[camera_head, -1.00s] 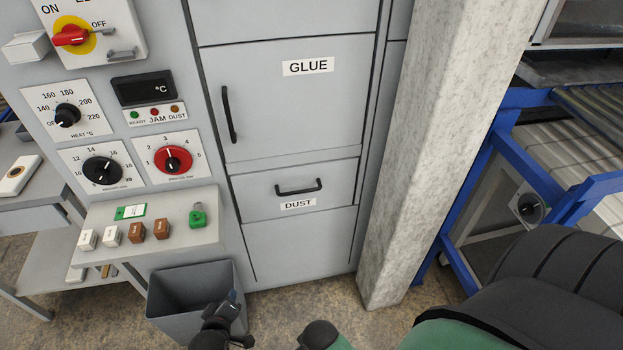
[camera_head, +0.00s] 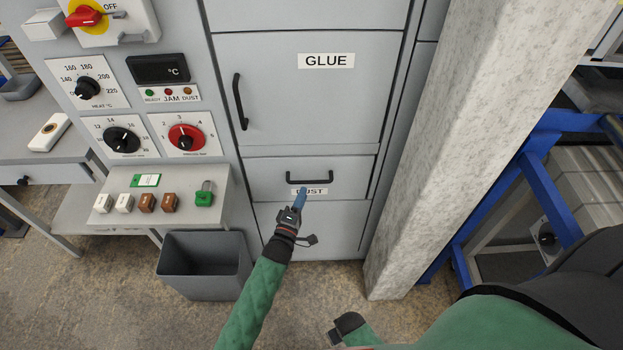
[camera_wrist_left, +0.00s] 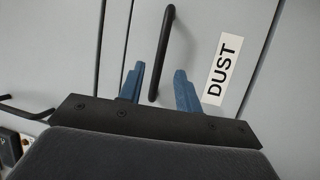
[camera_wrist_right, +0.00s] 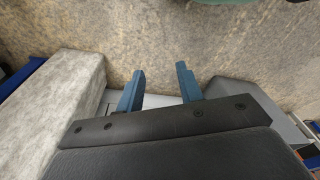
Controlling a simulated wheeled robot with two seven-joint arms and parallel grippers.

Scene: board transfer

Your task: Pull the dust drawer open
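The dust drawer (camera_head: 265,178) is a grey front below the glue door, flush with the cabinet, with a black bar handle (camera_head: 310,179) and a DUST label under it. My left gripper (camera_head: 300,197) is in front of the label, just below the handle. In the left wrist view the handle (camera_wrist_left: 166,50) runs between the two blue fingers of the left gripper (camera_wrist_left: 158,85), which are open; whether they reach around it I cannot tell. My right gripper (camera_wrist_right: 158,80) is open and empty, pointing toward the floor; in the head view the right arm shows low in the middle.
A grey bin (camera_head: 203,267) stands on the floor left of the drawer, under a small shelf (camera_head: 215,190) with several blocks. A concrete pillar (camera_head: 470,130) rises to the right, with a blue frame (camera_head: 520,190) beyond. The glue door (camera_head: 310,110) is shut above.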

